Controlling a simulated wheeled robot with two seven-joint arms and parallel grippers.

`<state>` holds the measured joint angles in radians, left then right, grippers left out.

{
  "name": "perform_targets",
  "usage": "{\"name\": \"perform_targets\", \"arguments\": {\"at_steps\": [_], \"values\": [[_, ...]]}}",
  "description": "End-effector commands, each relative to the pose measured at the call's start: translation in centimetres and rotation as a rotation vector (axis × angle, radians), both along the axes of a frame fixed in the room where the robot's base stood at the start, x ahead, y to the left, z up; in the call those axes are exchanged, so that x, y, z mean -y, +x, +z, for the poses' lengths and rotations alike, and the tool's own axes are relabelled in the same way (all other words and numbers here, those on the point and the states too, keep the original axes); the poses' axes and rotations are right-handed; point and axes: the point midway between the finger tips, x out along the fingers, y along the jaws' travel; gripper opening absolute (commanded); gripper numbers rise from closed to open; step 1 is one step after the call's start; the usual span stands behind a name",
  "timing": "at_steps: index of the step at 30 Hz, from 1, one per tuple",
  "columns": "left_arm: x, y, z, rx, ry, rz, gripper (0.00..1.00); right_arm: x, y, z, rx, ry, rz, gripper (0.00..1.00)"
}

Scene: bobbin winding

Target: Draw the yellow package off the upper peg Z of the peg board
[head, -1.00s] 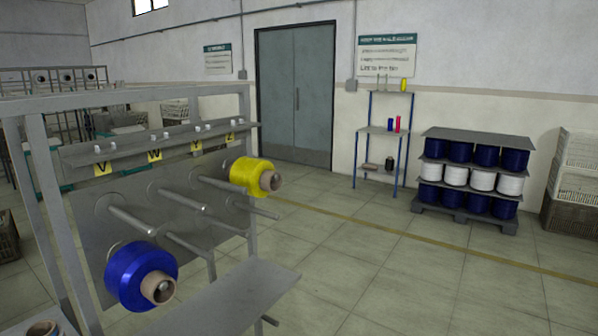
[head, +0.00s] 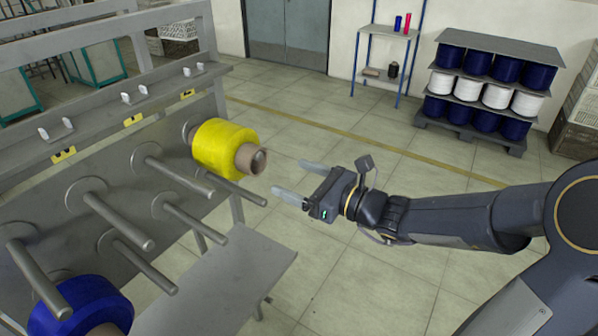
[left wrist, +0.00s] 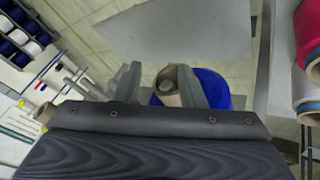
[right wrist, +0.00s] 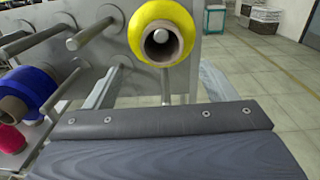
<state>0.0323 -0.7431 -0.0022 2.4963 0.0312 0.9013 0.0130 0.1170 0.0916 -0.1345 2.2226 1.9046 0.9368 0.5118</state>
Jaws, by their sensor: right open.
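The yellow package (head: 220,148) sits on a peg at the far end of the board's upper row, its brown tube end (head: 250,159) facing out. My right gripper (head: 301,178) is open and empty, to the right of the tube end and apart from it. In the right wrist view the yellow package (right wrist: 137,40) is above and between the spread fingers (right wrist: 160,85), with a peg tip inside its tube. The left gripper (left wrist: 170,86) shows only in the left wrist view; its fingers are apart, with a blue package (left wrist: 212,88) beyond them.
The peg board (head: 100,190) has several bare pegs, including one (head: 237,188) just below the yellow package. A blue package (head: 80,306) hangs at lower left. A grey shelf (head: 225,285) juts out below. Open floor lies behind my right gripper.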

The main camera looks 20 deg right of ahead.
Motion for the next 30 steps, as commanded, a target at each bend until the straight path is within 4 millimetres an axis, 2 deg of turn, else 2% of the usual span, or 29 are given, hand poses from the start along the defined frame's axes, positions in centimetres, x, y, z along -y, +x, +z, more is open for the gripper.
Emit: {"name": "perform_targets", "arguments": {"at_steps": [5,13,21,30], "values": [[0.0,0.0,-0.2,0.000,0.000,0.000,0.36,-0.6,1.2,-0.1,-0.005,0.013,-0.007,0.78],[0.0,0.0,-0.4,0.000,0.000,0.000,0.36,-3.0,4.0,-0.1,-0.004,0.010,-0.004,0.78],[0.0,0.0,-1.8,0.000,0.000,0.000,0.36,-5.0,6.7,-0.2,-0.003,0.009,-0.006,0.78],[0.0,0.0,-2.1,0.000,0.000,0.000,0.36,-6.0,7.9,-0.1,-0.004,0.008,-0.007,0.78]]}}
